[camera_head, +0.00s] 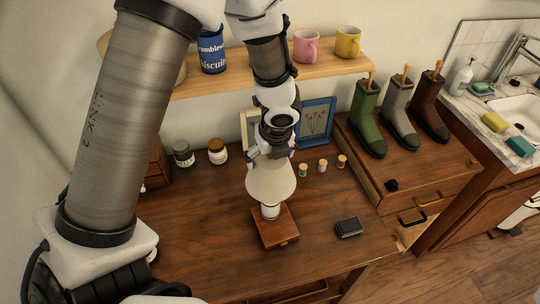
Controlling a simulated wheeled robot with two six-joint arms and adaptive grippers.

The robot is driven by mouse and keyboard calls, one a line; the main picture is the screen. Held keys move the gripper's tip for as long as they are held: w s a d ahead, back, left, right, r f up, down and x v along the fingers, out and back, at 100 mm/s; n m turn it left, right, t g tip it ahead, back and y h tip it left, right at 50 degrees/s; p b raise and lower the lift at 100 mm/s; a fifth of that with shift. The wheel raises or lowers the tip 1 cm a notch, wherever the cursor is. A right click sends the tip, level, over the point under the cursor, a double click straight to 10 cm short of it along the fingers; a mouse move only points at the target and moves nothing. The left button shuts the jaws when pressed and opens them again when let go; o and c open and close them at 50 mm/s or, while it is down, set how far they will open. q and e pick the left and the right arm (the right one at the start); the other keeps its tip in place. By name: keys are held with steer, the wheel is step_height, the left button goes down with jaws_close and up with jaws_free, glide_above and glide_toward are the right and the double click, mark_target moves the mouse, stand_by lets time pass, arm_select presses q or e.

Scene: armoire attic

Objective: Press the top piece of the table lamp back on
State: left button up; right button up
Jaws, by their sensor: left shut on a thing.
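The cream cone-shaped lampshade (271,182) is the top piece of the table lamp and is near the middle of the desk. My left gripper (269,155) points down and is shut on the top of the lampshade. A short white lamp stem (270,211) shows right under the shade, on a square wooden lamp base (275,232) standing on the desk. The shade looks upright and lined up over the stem. The shade hides the top of the stem, so I cannot tell whether they touch. My right gripper is not in view.
The wooden desk (200,225) is clear around the lamp base, except a dark wallet-like item (348,227) to the right. Several small spools (322,166), two jars (217,151) and picture frames (316,120) stand behind. A shelf (330,68) hangs above; boots (368,118) stand right.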

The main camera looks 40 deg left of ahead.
arm_select(q)
steer(key=shift+f+b, duration=0.7)
steer(key=shift+f, duration=0.1)
steer(key=shift+f, duration=0.25)
stand_by(0.7)
steer(key=o, duration=0.8)
steer(key=shift+r, duration=0.1)
steer(key=shift+r+p, duration=3)
